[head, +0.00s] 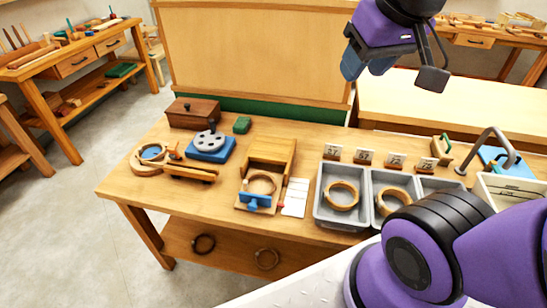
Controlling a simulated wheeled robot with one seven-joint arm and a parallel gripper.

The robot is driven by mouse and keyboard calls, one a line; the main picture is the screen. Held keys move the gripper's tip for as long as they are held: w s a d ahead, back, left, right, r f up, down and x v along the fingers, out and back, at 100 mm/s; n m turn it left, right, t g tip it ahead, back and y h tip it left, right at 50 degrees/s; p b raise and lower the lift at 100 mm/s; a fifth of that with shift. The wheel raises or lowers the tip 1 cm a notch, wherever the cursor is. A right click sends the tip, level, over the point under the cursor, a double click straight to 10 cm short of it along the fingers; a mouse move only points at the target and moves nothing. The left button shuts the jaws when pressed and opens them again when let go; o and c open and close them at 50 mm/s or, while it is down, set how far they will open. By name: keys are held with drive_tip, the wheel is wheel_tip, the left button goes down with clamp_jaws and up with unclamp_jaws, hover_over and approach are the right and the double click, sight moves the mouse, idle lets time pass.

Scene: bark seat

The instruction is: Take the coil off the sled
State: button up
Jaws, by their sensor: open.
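A light-brown coil (262,183) lies on a wooden sled (243,200), which has a blue block (256,201) at its front and a sloped wooden block behind. The sled stands on the middle of the workbench. The coil's front edge is partly hidden by the blue block. My gripper (393,72) is open and empty, high above the bench at the upper right, well apart from the coil.
Grey trays (319,215) with similar coils stand right of the sled, behind them small number cards (365,156). A white card (295,198) lies between. Left are a blue-based disc device (210,147), a brown box (193,113) and a round wooden fixture (150,156). The bench's front-left corner is clear.

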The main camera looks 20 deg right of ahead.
drive_tip(key=w+f+g, duration=0.2)
drive_tip(key=w+f, duration=0.4)
drive_tip(key=w, duration=0.6)
drive_tip(key=m+g, duration=0.2)
drive_tip(key=g, duration=0.1)
hover_over(274, 180)
wheel_tip(274, 180, down, 34)
drive_tip(key=shift+s+a+f, duration=0.1)
drive_tip(key=shift+f, duration=0.35)
drive_tip(key=shift+f, duration=0.1)
wheel_tip(274, 180, down, 11)
drive_tip(key=shift+r, duration=0.2)
clamp_jaws()
